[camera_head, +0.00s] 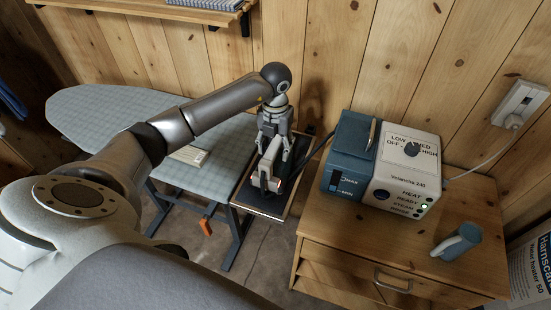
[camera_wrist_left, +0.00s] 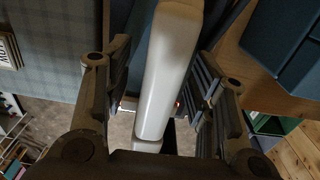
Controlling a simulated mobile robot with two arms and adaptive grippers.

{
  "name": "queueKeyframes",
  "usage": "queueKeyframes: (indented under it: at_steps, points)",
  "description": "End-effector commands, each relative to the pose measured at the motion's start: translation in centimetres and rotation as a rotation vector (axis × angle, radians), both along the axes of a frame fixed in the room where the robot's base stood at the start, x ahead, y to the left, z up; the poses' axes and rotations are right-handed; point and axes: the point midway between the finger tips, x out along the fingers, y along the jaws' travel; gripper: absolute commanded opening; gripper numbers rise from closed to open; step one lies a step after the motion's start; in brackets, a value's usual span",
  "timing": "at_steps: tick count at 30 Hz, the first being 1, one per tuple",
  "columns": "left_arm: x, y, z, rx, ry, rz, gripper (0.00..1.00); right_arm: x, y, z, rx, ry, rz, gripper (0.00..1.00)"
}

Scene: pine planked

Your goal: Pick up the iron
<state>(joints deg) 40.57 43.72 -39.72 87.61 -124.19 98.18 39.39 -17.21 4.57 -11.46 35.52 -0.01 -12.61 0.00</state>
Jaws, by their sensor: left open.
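The iron (camera_head: 265,174) has a white body and sits on a dark rest pad (camera_head: 261,200) at the right end of the ironing board. My left gripper (camera_head: 272,150) is directly above the iron, pointing down. In the left wrist view the iron's pale handle (camera_wrist_left: 168,75) runs between the two fingers of my left gripper (camera_wrist_left: 165,95). The fingers are open, one on each side, with a gap showing beside the handle. The iron's lower parts are mostly hidden in the left wrist view. My right gripper is not in view.
A blue and white steam station (camera_head: 378,165) stands on the wooden cabinet (camera_head: 340,238) to the right, close to my gripper. The checked ironing board (camera_head: 105,112) lies left, under my arm. A planked wall stands behind.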

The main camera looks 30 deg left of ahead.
Motion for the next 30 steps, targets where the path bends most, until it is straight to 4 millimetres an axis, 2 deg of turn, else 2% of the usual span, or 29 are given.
queueKeyframes:
  at_steps: [25,30]
  points:
    - [0.01,-0.03,-0.46,-0.001,0.000,0.000,0.52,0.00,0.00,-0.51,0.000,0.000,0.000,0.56]
    - [0.00,-0.02,-0.45,-0.001,0.000,0.000,0.30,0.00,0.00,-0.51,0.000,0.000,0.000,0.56]
